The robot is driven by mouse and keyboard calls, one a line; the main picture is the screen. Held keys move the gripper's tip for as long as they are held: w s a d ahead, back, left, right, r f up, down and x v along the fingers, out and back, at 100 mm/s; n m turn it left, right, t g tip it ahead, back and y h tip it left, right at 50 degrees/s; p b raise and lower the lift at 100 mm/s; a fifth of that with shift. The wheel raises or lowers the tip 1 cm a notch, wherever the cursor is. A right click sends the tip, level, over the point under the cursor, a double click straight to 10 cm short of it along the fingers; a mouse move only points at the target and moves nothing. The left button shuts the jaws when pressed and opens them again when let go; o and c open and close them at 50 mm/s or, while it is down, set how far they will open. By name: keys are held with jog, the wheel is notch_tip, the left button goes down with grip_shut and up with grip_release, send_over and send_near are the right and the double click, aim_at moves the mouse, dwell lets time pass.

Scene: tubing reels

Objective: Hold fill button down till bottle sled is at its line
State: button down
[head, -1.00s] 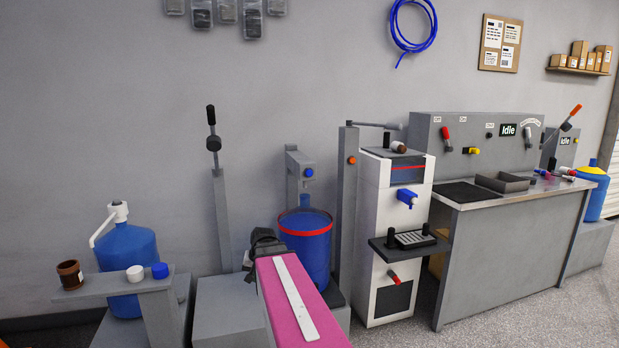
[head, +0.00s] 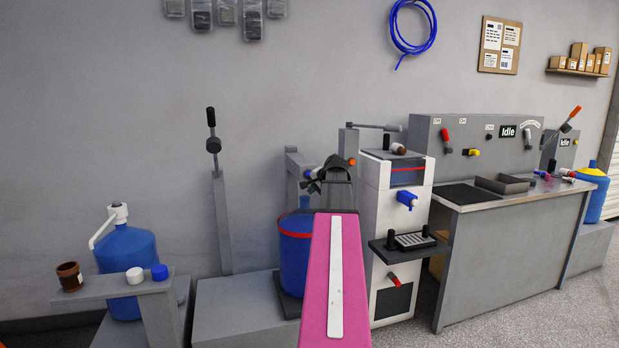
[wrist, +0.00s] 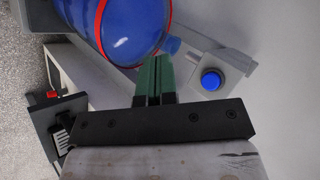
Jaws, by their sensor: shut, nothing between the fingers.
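A blue button (wrist: 211,80) sits on the grey head of the filling post (wrist: 232,60); no label on it is readable. A large blue bottle (head: 293,255) with a red band stands upright beneath that head, on a dark plate (head: 287,303) that looks like the sled. The bottle also fills the top left of the wrist view (wrist: 130,30). My gripper (wrist: 154,62) is shut and empty, its green fingers beside the button and apart from it. In the head view my arm and wrist hide the bottle's right side. I cannot make out the sled's line.
A white dispenser cabinet (head: 398,190) with a shelf (head: 402,245) stands close to my arm's right. An orange button (head: 352,161) shows on a grey post behind my wrist. A lever post (head: 221,220) and a second blue bottle (head: 128,255) stand left.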

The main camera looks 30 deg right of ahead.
jog(key=shift+s+d+r+m, duration=0.2)
jog(key=shift+d+r+m, duration=0.1)
jog(key=shift+d+r, duration=0.9)
jog(key=w+d, duration=0.2)
jog(key=w, duration=0.6)
jog(key=shift+w, duration=0.3)
dwell(1.4)
jog(key=shift+w, duration=0.4)
jog(key=shift+w+d, duration=0.3)
jog(key=shift+w, duration=0.55)
dwell(1.3)
jog(key=shift+s, duration=0.1)
